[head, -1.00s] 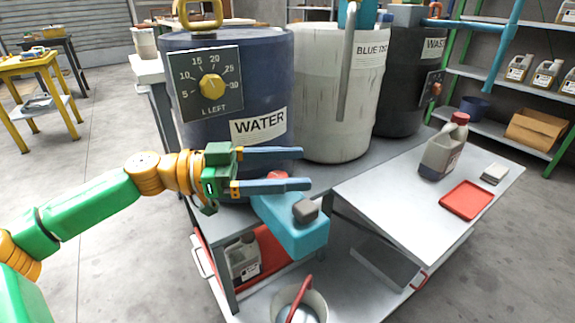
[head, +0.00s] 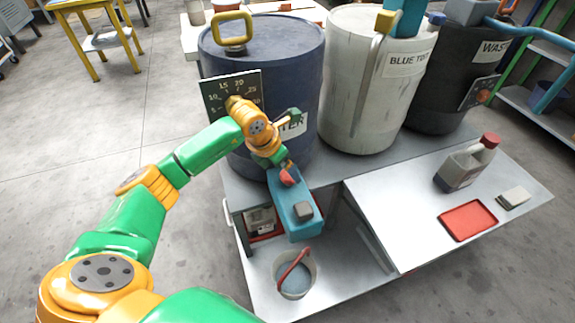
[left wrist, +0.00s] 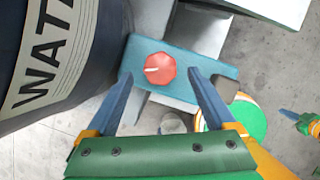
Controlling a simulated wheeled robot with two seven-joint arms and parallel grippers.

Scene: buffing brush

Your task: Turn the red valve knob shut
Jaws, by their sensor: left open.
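The red valve knob (head: 289,177) sits on the teal valve block (head: 297,214) at the foot of the blue WATER drum (head: 262,75). In the left wrist view the knob (left wrist: 160,70) is round-edged and faceted, with a pale mark on its face. My left gripper (left wrist: 164,75) is open, its blue fingers on either side of the knob in that view. Whether they touch it I cannot tell. In the head view my left gripper (head: 280,152) is just above the knob, fingers largely hidden. What looks like my right gripper (left wrist: 297,118) shows small at the right edge.
A bucket (head: 294,275) with a red handle stands below the valve block. A white drum (head: 358,110) and a black drum (head: 440,100) stand to the right. The side table holds a jug (head: 464,167), a red tray (head: 467,221) and a pale block (head: 513,198).

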